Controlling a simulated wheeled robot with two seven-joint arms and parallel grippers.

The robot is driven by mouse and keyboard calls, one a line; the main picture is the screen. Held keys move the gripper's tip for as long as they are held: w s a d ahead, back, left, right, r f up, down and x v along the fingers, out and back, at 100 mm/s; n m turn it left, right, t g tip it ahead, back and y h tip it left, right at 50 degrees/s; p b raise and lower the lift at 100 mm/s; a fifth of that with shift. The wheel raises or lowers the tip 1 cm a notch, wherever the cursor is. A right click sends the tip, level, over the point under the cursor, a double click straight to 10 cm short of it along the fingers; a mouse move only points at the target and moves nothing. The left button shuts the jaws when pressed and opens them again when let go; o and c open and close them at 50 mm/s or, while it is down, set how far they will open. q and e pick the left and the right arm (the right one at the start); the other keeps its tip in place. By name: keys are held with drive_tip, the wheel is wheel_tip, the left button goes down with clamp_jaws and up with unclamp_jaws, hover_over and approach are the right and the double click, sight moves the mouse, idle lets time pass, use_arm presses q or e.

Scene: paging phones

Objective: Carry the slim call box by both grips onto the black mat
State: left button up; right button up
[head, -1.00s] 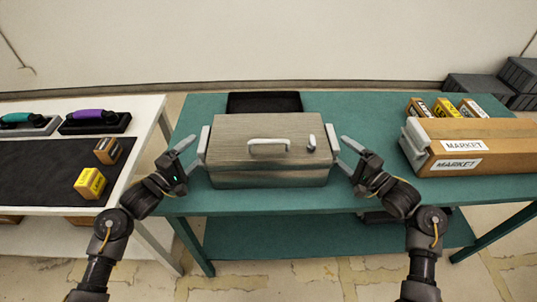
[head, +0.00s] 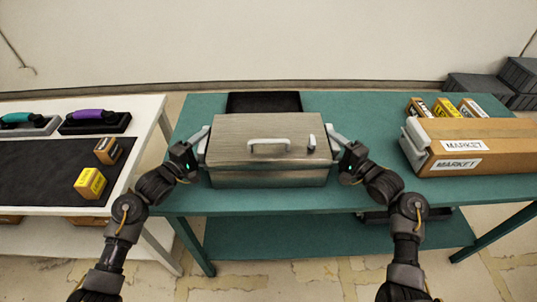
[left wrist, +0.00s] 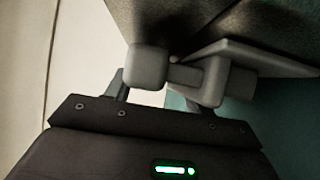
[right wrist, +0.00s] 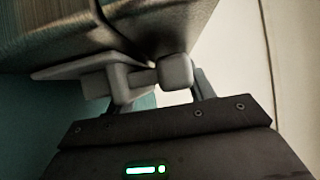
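The slim call box (head: 268,172) is a brushed-metal case with a pale top handle. It stands level on the green table with a pale grip at each end. My left gripper (head: 196,147) is at its left grip; my right gripper (head: 342,147) is at its right grip. In the left wrist view, the fingers (left wrist: 165,92) stand apart at the pale grip parts. The right wrist view shows the fingers (right wrist: 158,90) the same way. Whether they press on the grips is unclear. The black mat (head: 40,165) lies on the white table at left.
The mat bears a yellow carton (head: 90,183) and a brown carton (head: 108,151). Two phones stand behind it, one purple (head: 94,119). A gap separates the white table from the green table (head: 375,113). A black tray (head: 264,102) lies behind the box; a MARKET crate (head: 470,150) stands right.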

use_arm(q)
clamp_jaws()
use_arm(e)
clamp_jaws()
use_arm(q)
drive_tip(key=shift+r, duration=0.15)
use_arm(e)
drive_tip(key=shift+r, duration=0.15)
